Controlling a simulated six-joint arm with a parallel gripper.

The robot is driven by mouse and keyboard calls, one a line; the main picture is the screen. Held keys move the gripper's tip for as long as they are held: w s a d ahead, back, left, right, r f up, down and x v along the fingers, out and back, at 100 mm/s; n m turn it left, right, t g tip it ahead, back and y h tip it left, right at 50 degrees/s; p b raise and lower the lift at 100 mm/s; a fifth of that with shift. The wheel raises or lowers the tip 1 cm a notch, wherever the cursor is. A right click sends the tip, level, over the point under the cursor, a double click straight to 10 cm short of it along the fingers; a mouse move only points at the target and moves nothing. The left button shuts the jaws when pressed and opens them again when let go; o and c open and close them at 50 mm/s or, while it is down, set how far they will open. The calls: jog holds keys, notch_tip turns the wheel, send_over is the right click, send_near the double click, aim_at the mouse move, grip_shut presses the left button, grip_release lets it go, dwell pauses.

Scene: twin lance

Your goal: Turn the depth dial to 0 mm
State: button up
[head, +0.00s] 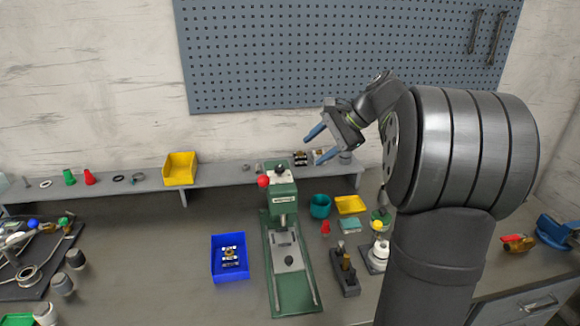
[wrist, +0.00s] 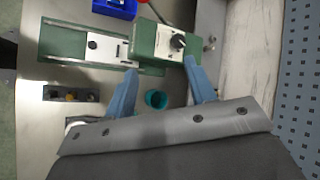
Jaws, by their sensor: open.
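The depth dial is a small dark knob on the white top plate of a green press (head: 283,195). It shows at the top of the press in the head view (head: 280,169) and more clearly in the wrist view (wrist: 178,42). Its scale marks are too small to read. My gripper (head: 318,145) is open and empty, raised up and to the right of the press head. In the wrist view its two blue fingers (wrist: 160,66) point toward the press, and the dial lies beyond the tips, nearer the right finger. No finger touches the dial.
A red ball (head: 264,181) sticks out at the press head's left. A blue bin (head: 229,270) stands left of the press. A teal cup (head: 320,206), yellow tray (head: 351,205) and dark block (head: 345,280) stand right. A grey shelf (head: 130,192) runs behind; a pegboard (head: 345,50) hangs above.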

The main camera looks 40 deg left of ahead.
jog(key=w+d+f+m+y, duration=0.3)
jog(key=d+m+y, duration=0.15)
jog(key=m, duration=0.85)
send_near(282, 168)
jog(key=shift+y, duration=0.35)
jog(key=x, duration=0.8)
jog(key=shift+w+f, duration=0.1)
jog(key=shift+f, duration=0.2)
jog(key=shift+n, duration=0.3)
jog(key=c, duration=1)
